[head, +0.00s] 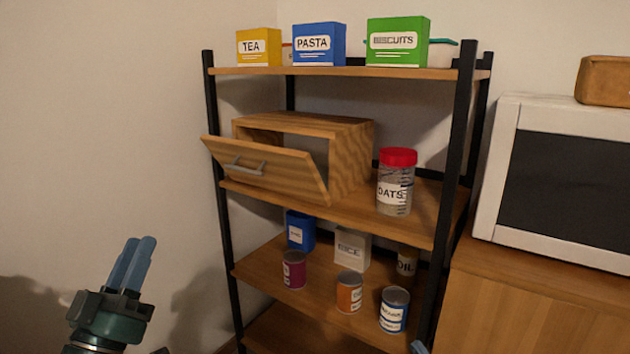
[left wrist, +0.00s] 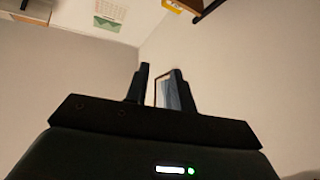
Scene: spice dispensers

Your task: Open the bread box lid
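The wooden bread box (head: 352,150) stands on the second shelf from the top. Its front lid (head: 265,172) is tilted outward, its top edge away from the box, and a dark opening shows behind it. A grey bar handle (head: 243,166) is on the lid's front. My left gripper (head: 139,241) is at the lower left, well away from the lid, with its blue fingers pointing up. A small blue tip at the head view's bottom edge seems to be my right gripper (head: 418,347).
An oats jar (head: 396,190) with a red lid stands right of the bread box. Black shelf posts (head: 221,215) flank the rack. Cans and boxes stand on the shelf below. A microwave (head: 555,180) is at right. The space left of the rack is clear.

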